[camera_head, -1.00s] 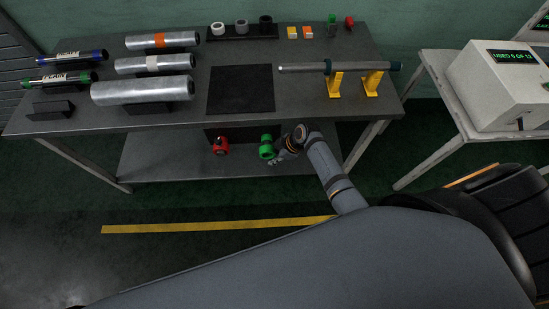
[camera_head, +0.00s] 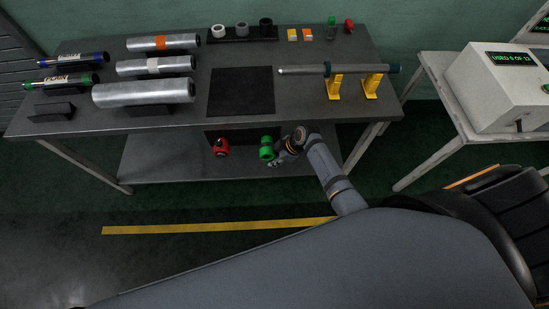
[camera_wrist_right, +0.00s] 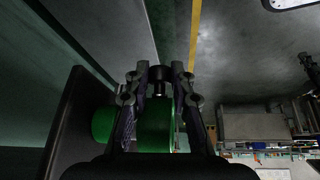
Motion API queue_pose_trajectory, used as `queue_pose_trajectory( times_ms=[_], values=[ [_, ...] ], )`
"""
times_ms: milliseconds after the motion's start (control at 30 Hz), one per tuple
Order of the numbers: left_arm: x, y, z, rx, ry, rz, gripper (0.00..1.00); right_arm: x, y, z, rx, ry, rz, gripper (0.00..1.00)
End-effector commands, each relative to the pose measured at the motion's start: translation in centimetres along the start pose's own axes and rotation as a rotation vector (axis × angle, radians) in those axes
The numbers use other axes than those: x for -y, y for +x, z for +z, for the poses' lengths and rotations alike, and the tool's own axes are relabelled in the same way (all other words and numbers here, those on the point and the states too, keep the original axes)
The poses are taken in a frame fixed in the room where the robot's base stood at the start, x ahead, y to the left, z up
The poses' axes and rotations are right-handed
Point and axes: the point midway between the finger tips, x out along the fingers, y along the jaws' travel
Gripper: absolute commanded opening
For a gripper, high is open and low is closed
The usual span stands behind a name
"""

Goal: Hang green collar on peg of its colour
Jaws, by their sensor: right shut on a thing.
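The green collar (camera_head: 267,148) is in front of the dark board under the table's front edge, right of a red collar (camera_head: 221,147). My right gripper (camera_head: 279,155) reaches it from the right and is shut on it. In the right wrist view the green collar (camera_wrist_right: 155,128) sits between the two fingers (camera_wrist_right: 160,100). A second green part (camera_wrist_right: 103,125) shows between it and the black board (camera_wrist_right: 78,115). I cannot tell whether the collar is around a peg. A dark stub (camera_wrist_right: 159,82) shows between the fingertips. My left gripper is out of view.
The grey table (camera_head: 210,62) stands above, with film rolls at the left and a rod on yellow stands (camera_head: 334,85) at the right. A lower shelf (camera_head: 160,165) lies beneath. A white side table (camera_head: 455,110) with a machine stands at the right.

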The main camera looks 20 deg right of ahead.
Motion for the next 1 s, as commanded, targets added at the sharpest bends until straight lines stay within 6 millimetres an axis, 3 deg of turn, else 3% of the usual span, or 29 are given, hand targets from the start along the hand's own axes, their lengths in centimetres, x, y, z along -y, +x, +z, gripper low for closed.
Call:
queue_pose_trajectory(
  times_ms=[733, 767, 933, 1000],
  values=[
    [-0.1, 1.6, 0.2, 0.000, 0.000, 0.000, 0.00, -2.5, 0.4, -0.3, 0.000, -0.001, 0.001, 0.00],
    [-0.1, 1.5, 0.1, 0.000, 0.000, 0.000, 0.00, -2.5, 0.3, -0.3, 0.000, 0.000, 0.000, 0.26],
    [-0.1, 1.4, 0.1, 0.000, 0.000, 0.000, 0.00, -2.4, 0.3, -0.3, 0.000, 0.000, 0.000, 0.49],
    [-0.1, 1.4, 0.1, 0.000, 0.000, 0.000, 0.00, -2.4, 0.3, -0.3, 0.000, 0.000, 0.000, 0.49]
  ],
)
